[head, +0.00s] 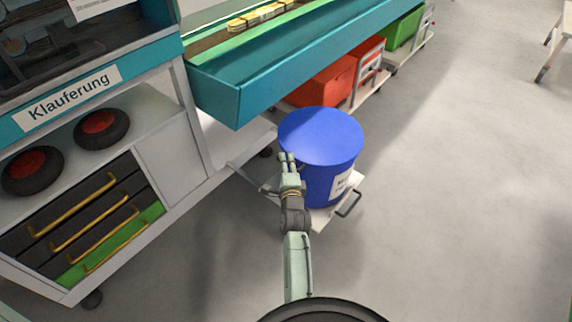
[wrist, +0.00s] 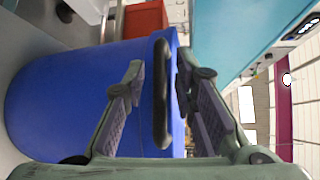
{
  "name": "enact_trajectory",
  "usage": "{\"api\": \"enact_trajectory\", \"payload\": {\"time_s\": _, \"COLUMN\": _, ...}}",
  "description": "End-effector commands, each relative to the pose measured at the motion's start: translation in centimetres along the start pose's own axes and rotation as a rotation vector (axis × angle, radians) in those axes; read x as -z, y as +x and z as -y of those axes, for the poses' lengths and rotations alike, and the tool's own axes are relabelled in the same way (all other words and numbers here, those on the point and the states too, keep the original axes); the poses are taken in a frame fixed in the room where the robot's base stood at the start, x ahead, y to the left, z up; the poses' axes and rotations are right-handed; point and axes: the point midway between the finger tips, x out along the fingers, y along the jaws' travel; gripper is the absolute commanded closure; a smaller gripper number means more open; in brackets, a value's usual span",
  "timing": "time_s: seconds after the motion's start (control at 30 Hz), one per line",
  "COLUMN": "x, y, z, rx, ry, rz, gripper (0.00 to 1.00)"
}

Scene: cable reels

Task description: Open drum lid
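The blue drum (head: 328,175) stands upright with its round blue lid (head: 320,132) on top, lying flat. A pale label is on its side. In the wrist view the drum (wrist: 70,100) fills the left and middle. A dark upright bar, like a handle (wrist: 161,115), shows in front of the drum near its right edge. My gripper (head: 286,157) is at the left side of the drum, near the lid's rim. In the wrist view my gripper (wrist: 160,68) is open, with one finger on each side of the bar. I cannot tell whether either finger touches it.
The drum stands on a low pale trolley (head: 322,217) with a dark handle (head: 350,205). A teal-edged workbench (head: 235,100) overhangs to the left and behind. Red crates (head: 325,85) stand behind the drum. A drawer cabinet (head: 95,215) is at left.

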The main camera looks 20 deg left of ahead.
Motion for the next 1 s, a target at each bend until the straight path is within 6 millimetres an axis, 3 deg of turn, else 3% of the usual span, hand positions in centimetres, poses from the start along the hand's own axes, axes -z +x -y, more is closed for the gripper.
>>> {"api": "enact_trajectory", "payload": {"time_s": 0.33, "x": 0.02, "y": -0.04, "z": -0.24, "rx": -0.004, "ry": 0.0, "rz": 0.0, "gripper": 1.0}}
{"api": "enact_trajectory", "payload": {"time_s": 1.0, "x": 0.08, "y": 0.02, "z": -0.55, "rx": -0.018, "ry": 0.006, "rz": 0.001, "gripper": 1.0}}
